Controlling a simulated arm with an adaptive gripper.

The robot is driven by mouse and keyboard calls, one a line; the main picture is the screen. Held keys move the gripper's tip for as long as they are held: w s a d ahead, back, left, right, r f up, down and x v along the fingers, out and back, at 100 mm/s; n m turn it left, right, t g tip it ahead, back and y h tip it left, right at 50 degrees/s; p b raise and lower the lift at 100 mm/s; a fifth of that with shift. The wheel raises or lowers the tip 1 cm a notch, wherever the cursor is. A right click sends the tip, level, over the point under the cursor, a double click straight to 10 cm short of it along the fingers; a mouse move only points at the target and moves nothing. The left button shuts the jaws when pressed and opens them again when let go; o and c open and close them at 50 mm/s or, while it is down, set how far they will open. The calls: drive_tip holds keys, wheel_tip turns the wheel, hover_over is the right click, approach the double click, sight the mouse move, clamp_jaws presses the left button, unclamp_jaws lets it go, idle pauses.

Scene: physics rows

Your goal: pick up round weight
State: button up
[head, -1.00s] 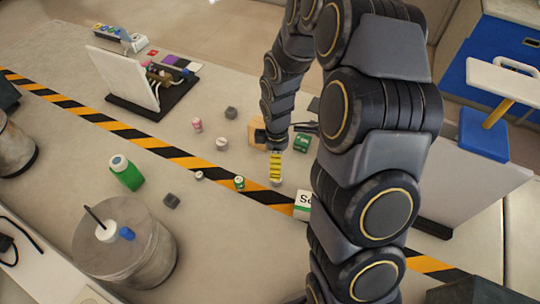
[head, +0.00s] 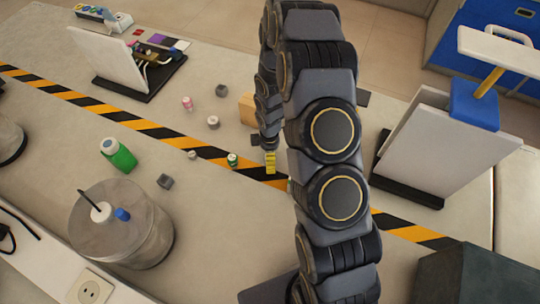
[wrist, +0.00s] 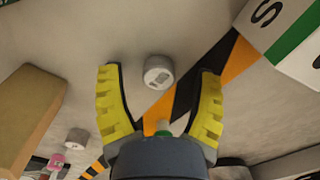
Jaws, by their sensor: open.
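A small round pale grey piece with a recess in its top, which looks like the round weight (wrist: 158,70), lies on the bench in the wrist view. It is ahead of my gripper (wrist: 160,85), roughly midway between the fingertips and not touched by either. My gripper is open, with its two yellow ridged fingers spread and nothing held. In the head view my gripper (head: 270,161) is low over the striped tape, and I cannot make out this piece there. A similar round piece (wrist: 76,138) lies lower left in the wrist view.
A wooden block (wrist: 26,108) stands left in the wrist view, and a green-and-white lettered box (wrist: 285,35) upper right. A small green jar (head: 232,159) is left of my gripper in the head view.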

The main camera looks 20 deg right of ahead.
clamp_jaws()
idle(0.4)
